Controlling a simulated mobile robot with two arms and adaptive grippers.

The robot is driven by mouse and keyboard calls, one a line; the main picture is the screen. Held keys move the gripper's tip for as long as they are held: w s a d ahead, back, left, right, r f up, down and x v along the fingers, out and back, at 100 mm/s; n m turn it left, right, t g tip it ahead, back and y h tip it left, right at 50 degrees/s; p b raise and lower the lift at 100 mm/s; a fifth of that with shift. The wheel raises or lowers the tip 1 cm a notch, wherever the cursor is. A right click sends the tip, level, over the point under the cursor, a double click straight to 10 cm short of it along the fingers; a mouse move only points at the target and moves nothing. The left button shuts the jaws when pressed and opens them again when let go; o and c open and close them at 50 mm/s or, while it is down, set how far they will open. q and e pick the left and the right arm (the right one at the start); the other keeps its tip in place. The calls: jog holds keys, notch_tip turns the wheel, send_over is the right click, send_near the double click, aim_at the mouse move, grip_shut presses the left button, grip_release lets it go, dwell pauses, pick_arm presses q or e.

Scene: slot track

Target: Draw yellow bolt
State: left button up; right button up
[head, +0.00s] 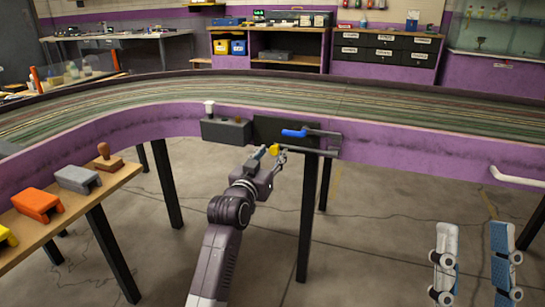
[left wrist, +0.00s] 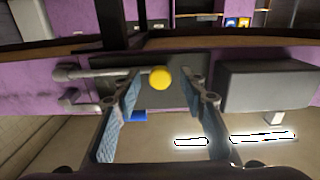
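The yellow bolt knob (head: 274,149) sits at the left end of a grey rod on the purple side wall of the track. A blue-handled lever (head: 295,133) is just above it. My left gripper (head: 269,154) is at the knob, with its fingers apart. In the left wrist view the yellow knob (left wrist: 160,77) shows between the two spread fingertips of my left gripper (left wrist: 162,82), with a gap on each side. The rod runs off to the left there, partly behind a finger. My right gripper is in neither view.
A dark grey box (head: 226,131) with a white-topped knob is on the wall left of the bolt. A black table leg (head: 306,220) stands below. A wooden shelf (head: 75,214) with coloured blocks is at the left. Two skateboards (head: 445,260) are at the lower right.

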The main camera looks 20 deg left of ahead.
pick_arm(q)
jog(key=shift+w, duration=0.45)
grip_shut()
